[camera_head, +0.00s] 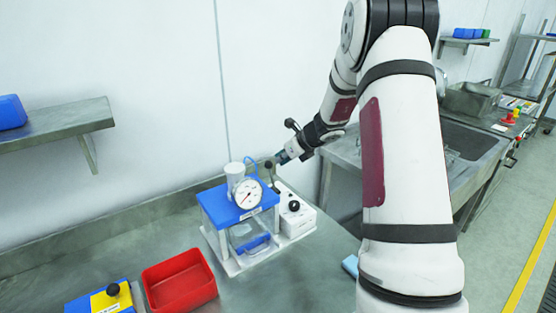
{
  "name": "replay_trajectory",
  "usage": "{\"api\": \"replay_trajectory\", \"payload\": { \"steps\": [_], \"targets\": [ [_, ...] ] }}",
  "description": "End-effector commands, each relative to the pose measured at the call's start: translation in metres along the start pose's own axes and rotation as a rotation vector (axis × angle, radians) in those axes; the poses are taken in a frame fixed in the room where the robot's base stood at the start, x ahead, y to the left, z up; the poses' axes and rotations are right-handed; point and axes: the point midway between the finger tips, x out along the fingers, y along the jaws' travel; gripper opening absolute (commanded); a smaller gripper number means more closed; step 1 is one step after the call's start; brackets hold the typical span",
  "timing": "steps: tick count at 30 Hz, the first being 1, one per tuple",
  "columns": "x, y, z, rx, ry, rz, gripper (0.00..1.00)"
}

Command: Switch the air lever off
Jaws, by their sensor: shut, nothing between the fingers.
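The dosing device has a blue top plate (234,203), a round dial gauge (247,194) and a clear chamber below. A white box (297,222) stands at its right side and carries a black knob (294,205). A thin lever with a dark ball end (269,164) stands up at the back of this box; I take it to be the air lever, as no label for it is readable. My gripper (282,158) is shut and empty, pointing left, just right of the ball end. I cannot tell whether it touches the lever.
A red bin (179,282) and a blue and yellow box with a black knob (112,290) are at the front left of the steel table (240,291). A wall shelf (55,124) is at the left. A sink (466,142) is behind my arm at the right.

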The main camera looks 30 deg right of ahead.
Motion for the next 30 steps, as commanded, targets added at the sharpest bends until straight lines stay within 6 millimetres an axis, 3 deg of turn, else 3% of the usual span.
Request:
{"api": "replay_trajectory", "payload": {
  "steps": [6,12,18,30],
  "targets": [
    [-0.044,-0.004,0.026,-0.004,-0.003,-0.004,0.0],
    [-0.072,-0.006,0.041,-0.004,-0.002,-0.002,0.0],
    [-0.085,-0.007,0.047,-0.001,-0.001,-0.001,0.0],
    [-0.086,-0.007,0.047,0.0,0.0,-0.001,0.0]
  ]
}}
